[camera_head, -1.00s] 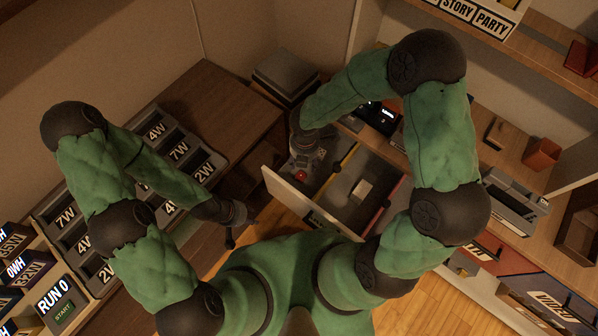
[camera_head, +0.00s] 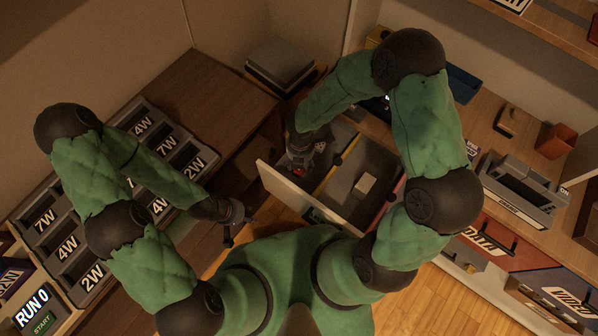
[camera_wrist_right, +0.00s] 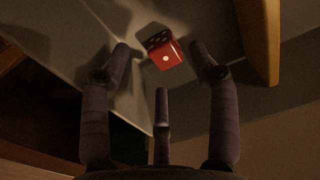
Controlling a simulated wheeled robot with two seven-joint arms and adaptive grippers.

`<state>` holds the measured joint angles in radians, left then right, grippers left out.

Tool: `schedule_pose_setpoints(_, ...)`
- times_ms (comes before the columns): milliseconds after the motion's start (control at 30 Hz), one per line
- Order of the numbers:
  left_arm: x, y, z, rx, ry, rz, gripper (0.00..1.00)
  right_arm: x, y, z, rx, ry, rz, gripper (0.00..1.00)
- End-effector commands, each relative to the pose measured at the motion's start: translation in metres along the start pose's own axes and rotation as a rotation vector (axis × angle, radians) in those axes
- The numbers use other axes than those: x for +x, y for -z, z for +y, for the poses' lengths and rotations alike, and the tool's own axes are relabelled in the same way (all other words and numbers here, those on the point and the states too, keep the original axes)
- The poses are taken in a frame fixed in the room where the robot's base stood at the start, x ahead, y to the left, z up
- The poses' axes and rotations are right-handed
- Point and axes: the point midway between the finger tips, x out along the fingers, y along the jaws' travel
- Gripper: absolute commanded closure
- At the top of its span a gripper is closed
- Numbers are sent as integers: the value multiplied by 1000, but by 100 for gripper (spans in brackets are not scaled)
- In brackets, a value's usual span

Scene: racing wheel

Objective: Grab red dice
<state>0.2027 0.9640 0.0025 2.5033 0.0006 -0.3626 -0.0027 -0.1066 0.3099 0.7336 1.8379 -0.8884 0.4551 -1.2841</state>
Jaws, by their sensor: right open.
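The red die (camera_wrist_right: 168,55) lies in the left compartment of an open drawer (camera_head: 285,190). In the right wrist view its white pip faces me, and it sits ahead of and between the fingertips of my right gripper (camera_wrist_right: 160,62). The gripper is open with a gap around the die and nothing held. In the head view my right gripper (camera_head: 302,158) reaches down into that compartment, and a small red patch of the die (camera_head: 297,172) shows beside it. My left gripper (camera_head: 229,234) hangs left of the drawer, away from the die; its fingers are too small to judge.
A yellow divider (camera_head: 338,165) splits the drawer, and a pale block (camera_head: 365,183) lies in the compartment to its right. The drawer wall stands close beside my right fingers. A slotted rack (camera_head: 110,200) with labelled bays is at left, and a cluttered desk (camera_head: 480,140) at right.

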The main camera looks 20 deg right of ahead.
Motion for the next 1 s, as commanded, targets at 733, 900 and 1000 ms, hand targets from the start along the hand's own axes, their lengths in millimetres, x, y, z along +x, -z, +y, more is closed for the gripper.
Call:
schedule_pose_setpoints(733,32,1,-12,0,0,0,60,50,5,-2,0,-1,0,39)
schedule_pose_setpoints(900,32,1,-12,0,0,0,60,50,5,-2,0,-1,0,86)
schedule_pose_setpoints(1000,32,1,-12,0,0,0,60,50,6,-2,0,0,0,86)
